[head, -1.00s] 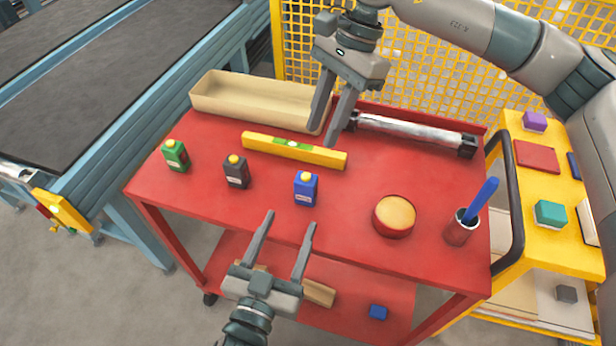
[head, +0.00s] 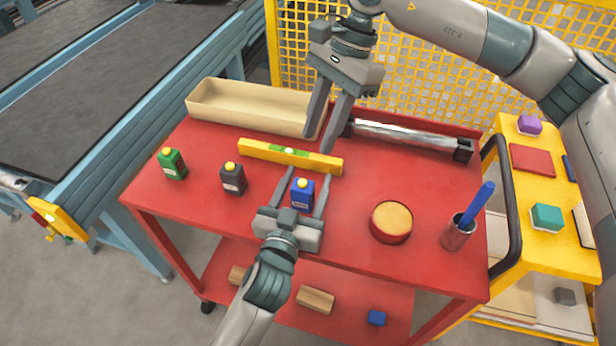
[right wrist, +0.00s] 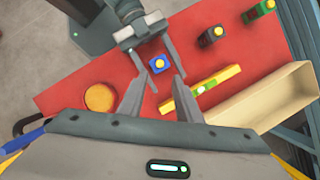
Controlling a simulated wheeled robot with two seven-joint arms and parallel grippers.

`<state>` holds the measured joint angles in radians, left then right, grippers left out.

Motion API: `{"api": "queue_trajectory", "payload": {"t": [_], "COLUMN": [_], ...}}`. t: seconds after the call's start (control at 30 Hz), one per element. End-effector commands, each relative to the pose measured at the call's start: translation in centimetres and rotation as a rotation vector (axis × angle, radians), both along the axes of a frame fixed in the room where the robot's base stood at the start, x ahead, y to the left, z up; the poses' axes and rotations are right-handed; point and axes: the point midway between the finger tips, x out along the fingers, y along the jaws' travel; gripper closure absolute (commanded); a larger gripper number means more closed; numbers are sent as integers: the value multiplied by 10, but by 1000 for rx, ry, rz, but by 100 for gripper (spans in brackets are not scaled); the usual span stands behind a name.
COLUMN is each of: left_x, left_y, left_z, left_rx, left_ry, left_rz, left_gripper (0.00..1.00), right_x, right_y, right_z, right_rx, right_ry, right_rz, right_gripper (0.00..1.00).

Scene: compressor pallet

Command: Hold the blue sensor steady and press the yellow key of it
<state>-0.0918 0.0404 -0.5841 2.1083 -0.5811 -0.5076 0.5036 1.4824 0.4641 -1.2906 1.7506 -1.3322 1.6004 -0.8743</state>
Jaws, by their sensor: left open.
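The blue sensor (head: 302,195) stands upright on the red cart top (head: 350,215), with its yellow key (head: 303,182) on top; it also shows in the right wrist view (right wrist: 160,66). My left gripper (head: 308,171) is open, its fingers on either side of the sensor; a gap shows beside it, and contact cannot be made out. My right gripper (head: 319,145) is open and empty, above and behind the sensor, over the yellow level; its fingers also show in the right wrist view (right wrist: 160,84).
A black sensor (head: 233,179) and a green sensor (head: 172,164) stand to the left. Behind lie a yellow level (head: 260,152) and a beige tray (head: 255,118). A round tin (head: 391,223) and a cup (head: 458,232) with a blue stick stand right. A metal cylinder (head: 410,137) lies behind.

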Motion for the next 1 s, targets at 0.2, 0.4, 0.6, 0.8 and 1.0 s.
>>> {"api": "queue_trajectory", "payload": {"t": [0.2, 0.4, 0.6, 0.8, 1.0], "left_x": [10, 11, 10, 10, 10], "left_y": [-3, -3, -3, -3, -3], "left_z": [0, 0, 0, 0, 0], "left_rx": [0, 0, 0, 0, 0], "left_ry": [0, 0, -1, -1, -1], "left_rz": [0, 0, 0, 0, 0], "left_gripper": [44, 44, 72, 91, 91], "right_x": [0, 0, 0, 0, 0], "right_y": [0, 0, 0, 0, 0], "right_z": [0, 0, 0, 0, 0], "right_rx": [0, 0, 0, 0, 0], "right_ry": [0, 0, 0, 0, 0], "right_rz": [0, 0, 0, 0, 0], "right_gripper": [69, 69, 69, 69, 83]}}
